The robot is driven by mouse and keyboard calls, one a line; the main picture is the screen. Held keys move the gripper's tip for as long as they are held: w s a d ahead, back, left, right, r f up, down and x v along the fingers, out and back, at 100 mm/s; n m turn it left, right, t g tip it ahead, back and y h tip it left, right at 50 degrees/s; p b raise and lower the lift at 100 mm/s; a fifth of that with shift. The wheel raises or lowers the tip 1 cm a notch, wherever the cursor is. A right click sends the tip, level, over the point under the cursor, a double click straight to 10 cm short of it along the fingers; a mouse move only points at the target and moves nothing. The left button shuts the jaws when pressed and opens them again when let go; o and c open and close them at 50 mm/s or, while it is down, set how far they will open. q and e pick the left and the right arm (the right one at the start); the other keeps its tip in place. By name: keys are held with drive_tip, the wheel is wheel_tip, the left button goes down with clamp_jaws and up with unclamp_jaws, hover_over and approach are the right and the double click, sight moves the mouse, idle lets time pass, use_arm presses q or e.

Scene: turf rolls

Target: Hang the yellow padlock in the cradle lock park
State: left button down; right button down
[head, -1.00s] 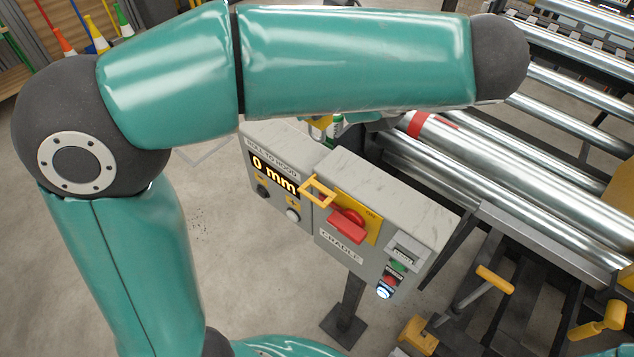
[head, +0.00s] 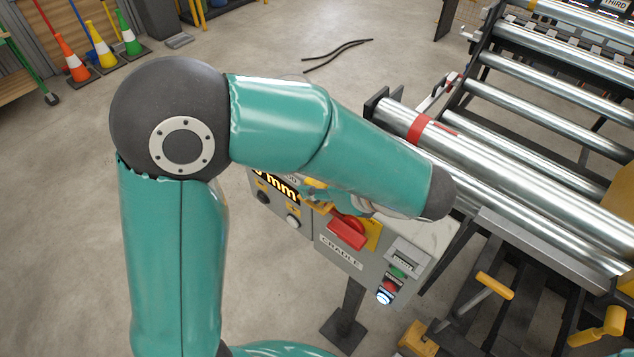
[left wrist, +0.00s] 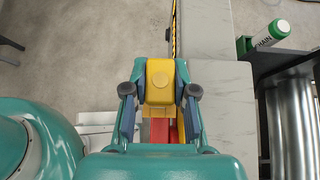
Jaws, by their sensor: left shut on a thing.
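The yellow padlock (left wrist: 160,80) is between the two fingers of my left gripper (left wrist: 160,92), which is shut on it. In the left wrist view it is over the edge of the grey control box (left wrist: 225,95). In the head view my left forearm hides most of the gripper, and small yellow parts show at the box's front, beside the red CRADLE switch handle (head: 347,232) on its yellow plate (head: 373,236). The yellow lock-park bracket is largely covered, and I cannot tell whether the padlock touches it.
Metal rollers (head: 500,180) run to the right of the box. Yellow-handled levers (head: 494,286) stand below them. Traffic cones (head: 73,62) are far off at the upper left. A green CHAIN canister (left wrist: 265,38) is right of the box. Open floor lies left of the box.

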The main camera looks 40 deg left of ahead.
use_arm(q)
drive_tip(key=shift+f, duration=0.2)
drive_tip(key=shift+f, duration=0.15)
drive_tip(key=c, duration=0.9)
unclamp_jaws()
drive_tip(key=shift+c, duration=0.2)
